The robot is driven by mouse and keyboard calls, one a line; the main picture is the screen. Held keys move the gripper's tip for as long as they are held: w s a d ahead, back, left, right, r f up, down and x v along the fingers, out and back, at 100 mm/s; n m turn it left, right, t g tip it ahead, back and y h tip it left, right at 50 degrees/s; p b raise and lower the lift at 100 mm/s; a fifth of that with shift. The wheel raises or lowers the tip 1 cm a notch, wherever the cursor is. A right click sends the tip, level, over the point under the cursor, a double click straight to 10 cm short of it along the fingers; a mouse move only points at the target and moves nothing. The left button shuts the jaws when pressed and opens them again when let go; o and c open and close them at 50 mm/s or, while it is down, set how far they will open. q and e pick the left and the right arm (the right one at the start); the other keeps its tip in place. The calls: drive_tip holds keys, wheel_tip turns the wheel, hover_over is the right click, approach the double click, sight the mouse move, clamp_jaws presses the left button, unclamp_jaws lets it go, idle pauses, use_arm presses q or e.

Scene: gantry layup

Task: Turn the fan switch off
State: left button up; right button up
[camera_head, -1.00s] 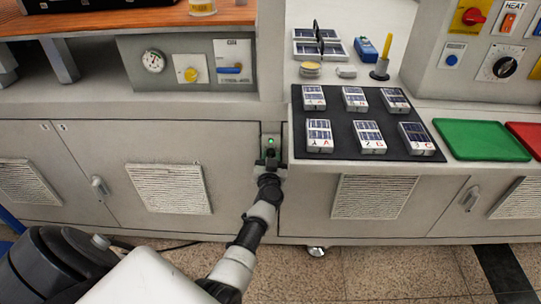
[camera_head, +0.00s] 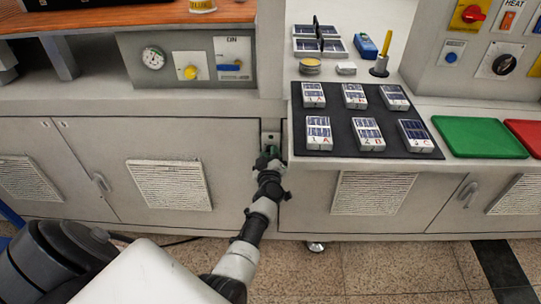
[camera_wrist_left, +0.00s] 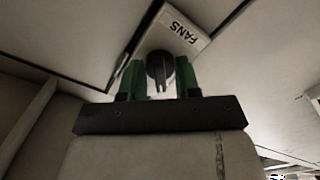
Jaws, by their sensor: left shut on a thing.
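The fan switch is a black rotary knob (camera_wrist_left: 160,66) under a white label reading FANS, seen upside down in the left wrist view. In the head view a small grey plate (camera_head: 270,137) shows on the front between the two cabinets, but the knob there is hidden by my gripper. My left gripper (camera_head: 268,155) is at this plate. Its green fingers stand on both sides of the knob in the left wrist view (camera_wrist_left: 160,82), shut on it. My right gripper is not in view.
Cabinet doors with louvred vents (camera_head: 169,185) flank the switch. Above right, a black mat (camera_head: 375,115) holds several white-and-blue blocks. Green (camera_head: 480,138) and red (camera_head: 526,133) trays lie further right. The tiled floor in front is open.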

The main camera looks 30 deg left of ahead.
use_arm(q)
drive_tip(key=shift+n, duration=0.6)
drive_tip(key=o, duration=0.5)
drive_tip(key=shift+o, duration=0.2)
drive_tip(key=p+v, duration=0.4)
drive_tip(key=v, duration=0.7)
drive_tip(key=shift+p, duration=0.35)
drive_tip(key=shift+f, duration=0.1)
